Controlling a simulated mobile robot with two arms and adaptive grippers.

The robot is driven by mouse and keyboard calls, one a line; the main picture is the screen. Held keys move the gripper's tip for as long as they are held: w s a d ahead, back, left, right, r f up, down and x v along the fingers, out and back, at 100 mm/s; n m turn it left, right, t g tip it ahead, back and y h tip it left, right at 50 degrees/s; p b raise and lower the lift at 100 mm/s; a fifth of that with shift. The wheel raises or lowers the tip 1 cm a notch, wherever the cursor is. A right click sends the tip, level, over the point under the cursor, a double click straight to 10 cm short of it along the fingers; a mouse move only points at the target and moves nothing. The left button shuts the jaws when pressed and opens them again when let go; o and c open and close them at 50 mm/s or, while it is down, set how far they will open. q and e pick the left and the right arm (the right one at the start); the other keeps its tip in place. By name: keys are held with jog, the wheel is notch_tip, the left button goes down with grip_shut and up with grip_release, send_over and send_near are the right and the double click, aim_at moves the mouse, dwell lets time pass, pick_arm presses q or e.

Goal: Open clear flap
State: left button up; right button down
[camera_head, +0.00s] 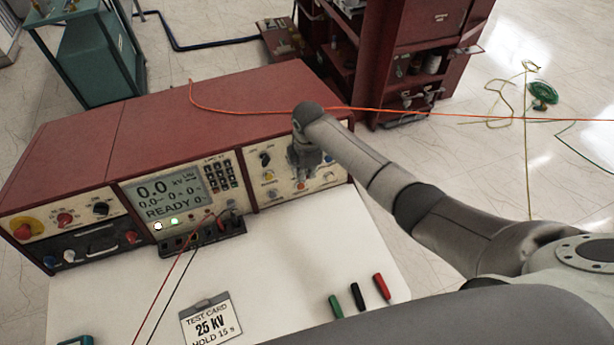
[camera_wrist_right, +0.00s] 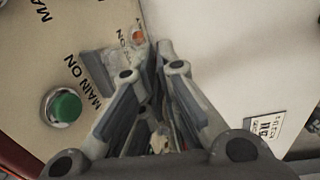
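My right gripper (camera_head: 303,165) is in front of the right-hand panel of the red test console (camera_head: 215,115), pointing down at its lower part. In the right wrist view the two fingers (camera_wrist_right: 160,55) converge and their tips look together, with nothing clearly held between them. A greyish, see-through piece (camera_wrist_right: 98,72), which may be the clear flap, stands beside the left finger near the "MAIN ON" lettering. I cannot tell whether the finger touches it. A small orange-red part (camera_wrist_right: 138,37) shows beyond the fingertips. In the head view the gripper hides part of the panel, and I cannot make out the flap there.
A green button (camera_wrist_right: 63,107) sits on the panel. The white tabletop (camera_head: 270,270) holds a test card (camera_head: 211,322) and green, black and red probes (camera_head: 358,297). An orange cable (camera_head: 245,112) crosses the console top. A red cabinet (camera_head: 425,25) stands behind.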

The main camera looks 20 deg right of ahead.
jog(key=shift+w+r+g+b, duration=0.35)
jog(key=shift+g+b, duration=0.5)
jog(key=shift+b, duration=0.7)
jog(key=shift+w+r+g+b, duration=0.25)
jog(key=shift+g+b, duration=0.6)
jog(key=shift+b, duration=0.7)
jog(key=shift+w+r+g+b, duration=0.25)
jog(key=shift+r+g+b, duration=0.25)
jog(key=shift+b, duration=1.05)
jog(key=c, duration=1.7)
grip_release()
jog(key=shift+v, duration=3.7)
jog(key=shift+w+a, duration=0.1)
jog(key=shift+f, duration=0.15)
